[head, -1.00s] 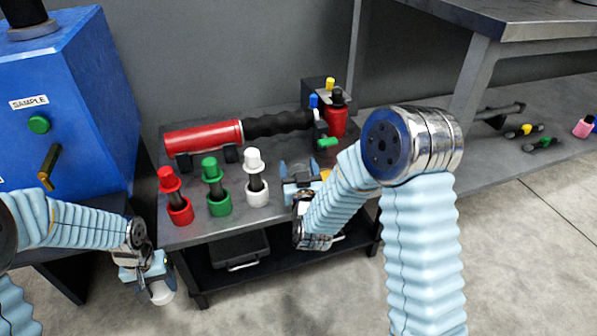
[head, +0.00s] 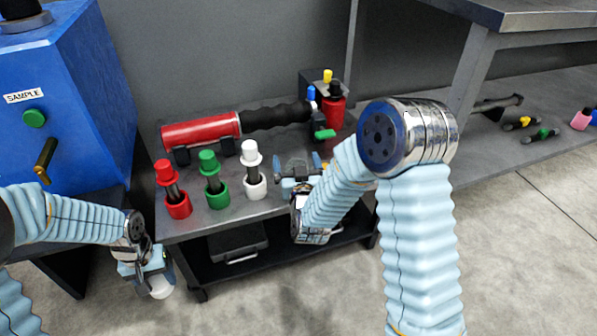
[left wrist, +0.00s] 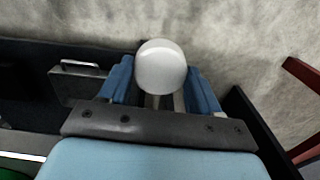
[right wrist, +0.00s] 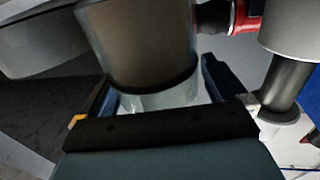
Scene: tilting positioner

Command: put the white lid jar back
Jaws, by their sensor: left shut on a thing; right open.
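My left gripper (head: 155,275) is low at the left, beyond the small table's left end. It is shut on a white rounded thing (left wrist: 161,66), which also shows in the head view (head: 160,287). Only its smooth white end is clear, so I cannot tell whether it is the jar's lid. My right gripper (head: 297,172) is open over the table's right part. A clear cylinder with a brownish body (right wrist: 145,50) stands between or just beyond its fingers in the right wrist view; the head view shows only a faint, partly hidden clear rim there.
Red (head: 172,190), green (head: 213,180) and white (head: 253,170) capped pieces stand along the small table's front (head: 232,215). The white one is close to my right gripper. A red cylinder with a black handle (head: 200,131) lies behind them. The blue SAMPLE machine (head: 65,90) stands left.

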